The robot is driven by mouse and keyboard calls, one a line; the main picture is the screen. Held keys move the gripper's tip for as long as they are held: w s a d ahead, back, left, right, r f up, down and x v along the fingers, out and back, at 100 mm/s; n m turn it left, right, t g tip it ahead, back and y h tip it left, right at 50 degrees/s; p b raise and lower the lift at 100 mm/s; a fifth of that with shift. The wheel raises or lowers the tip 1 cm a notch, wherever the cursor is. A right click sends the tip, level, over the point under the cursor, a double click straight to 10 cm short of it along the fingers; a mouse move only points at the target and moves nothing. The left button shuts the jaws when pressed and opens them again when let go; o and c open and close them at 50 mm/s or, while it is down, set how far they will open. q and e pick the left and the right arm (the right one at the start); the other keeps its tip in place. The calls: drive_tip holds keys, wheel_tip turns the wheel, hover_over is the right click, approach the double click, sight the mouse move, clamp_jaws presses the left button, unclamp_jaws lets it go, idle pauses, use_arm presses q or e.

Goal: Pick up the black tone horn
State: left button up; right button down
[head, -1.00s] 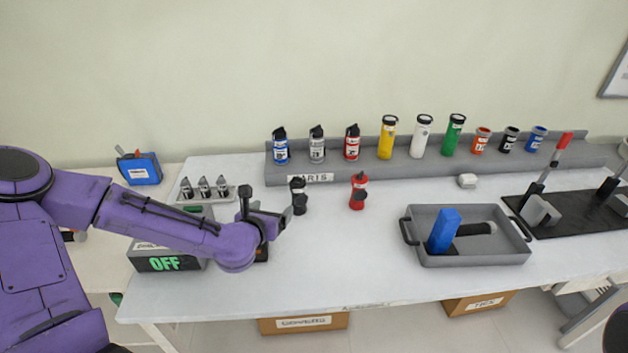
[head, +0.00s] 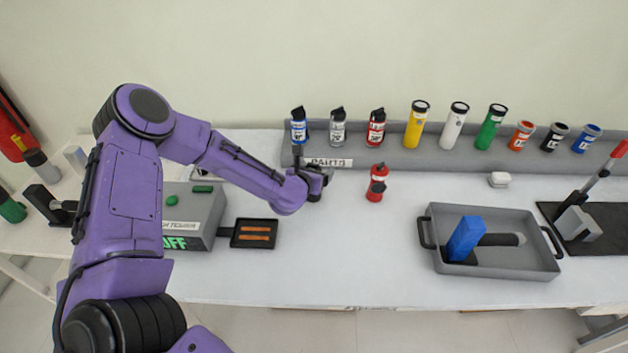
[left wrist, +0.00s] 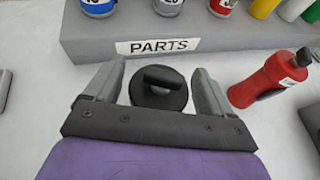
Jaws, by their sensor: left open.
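The black tone horn (left wrist: 158,90) stands on the table in front of the PARTS rack, seen from above as a dark round body with a bar across its top. In the left wrist view it sits between the two fingers of my left gripper (left wrist: 158,72), with a gap visible on each side. The gripper is open around it. In the head view my left gripper (head: 318,178) hides most of the horn. My right gripper is not in view.
Behind is the grey PARTS rack (head: 345,162) with several bottles and tubes. A grey tray (head: 500,270) with a blue-headed mallet lies to the right. The table's front middle is clear.

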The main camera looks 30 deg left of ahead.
use_arm(q)
drive_tip(key=shift+w+f, duration=0.1)
drive_tip(key=shift+w, duration=0.1)
drive_tip(key=shift+s+a, duration=0.1)
drive_tip(key=shift+s, duration=0.1)
drive_tip(key=shift+w, duration=0.1)
drive_tip(key=c, duration=1.3)
